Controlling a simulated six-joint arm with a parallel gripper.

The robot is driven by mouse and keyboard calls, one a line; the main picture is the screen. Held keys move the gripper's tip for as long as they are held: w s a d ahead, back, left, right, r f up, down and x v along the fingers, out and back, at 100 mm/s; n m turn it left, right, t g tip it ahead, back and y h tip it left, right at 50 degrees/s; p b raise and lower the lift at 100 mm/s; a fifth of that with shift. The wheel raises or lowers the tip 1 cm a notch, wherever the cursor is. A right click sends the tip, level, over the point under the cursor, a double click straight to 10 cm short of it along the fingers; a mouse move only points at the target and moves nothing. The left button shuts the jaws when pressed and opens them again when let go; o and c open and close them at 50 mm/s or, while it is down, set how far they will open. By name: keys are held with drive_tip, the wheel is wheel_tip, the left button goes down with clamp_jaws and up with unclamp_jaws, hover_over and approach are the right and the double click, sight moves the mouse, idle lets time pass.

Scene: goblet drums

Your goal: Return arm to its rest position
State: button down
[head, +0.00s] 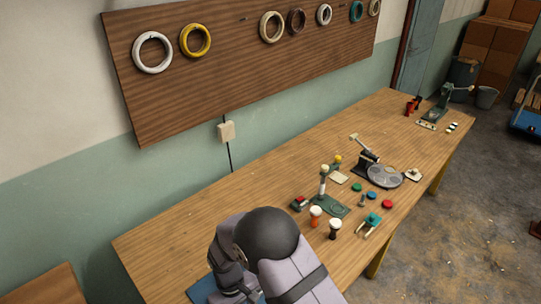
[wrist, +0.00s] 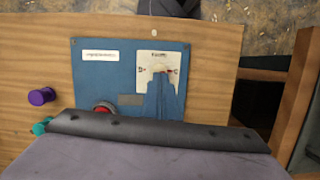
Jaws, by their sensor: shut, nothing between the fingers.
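My arm reaches in from the bottom of the head view, with a dark round joint and pale lilac links. My gripper (head: 238,285) is the dark part at its lower left, low over the near end of the workbench (head: 165,240). Its fingertips are mostly hidden by the arm. It is shut and holds nothing. In the wrist view, a dark bar and lilac housing of mine fill the bottom edge. Beyond them lies a blue board (wrist: 90,80) with a white label, a pale plate and a red button (wrist: 104,107). A corner of the board also shows in the head view (head: 202,291).
Cups, tools and coloured discs stand mid-bench, near a grey round plate (head: 385,175). A pegboard (head: 235,65) with rings hangs on the wall behind. Purple (wrist: 42,96) and teal (wrist: 40,128) pieces lie left of the board. The bench's back left is clear.

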drive_tip(key=s+d+r+m+g, duration=0.1)
drive_tip(key=s+d+r+m, duration=0.1)
drive_tip(key=s+d+r, duration=0.45)
drive_tip(key=s+d+r+m, duration=0.2)
drive_tip(key=s+d+r, duration=0.2)
drive_tip(key=d, duration=0.5)
drive_tip(key=w+d+r+m+t+y, duration=0.1)
drive_tip(key=w+d+r+m+t, duration=0.2)
drive_tip(key=d+r, duration=0.4)
drive_tip(key=shift+w+d+m+y, duration=0.2)
drive_tip(key=shift+w+m+y, duration=0.2)
drive_tip(key=shift+m, duration=0.1)
idle(0.5)
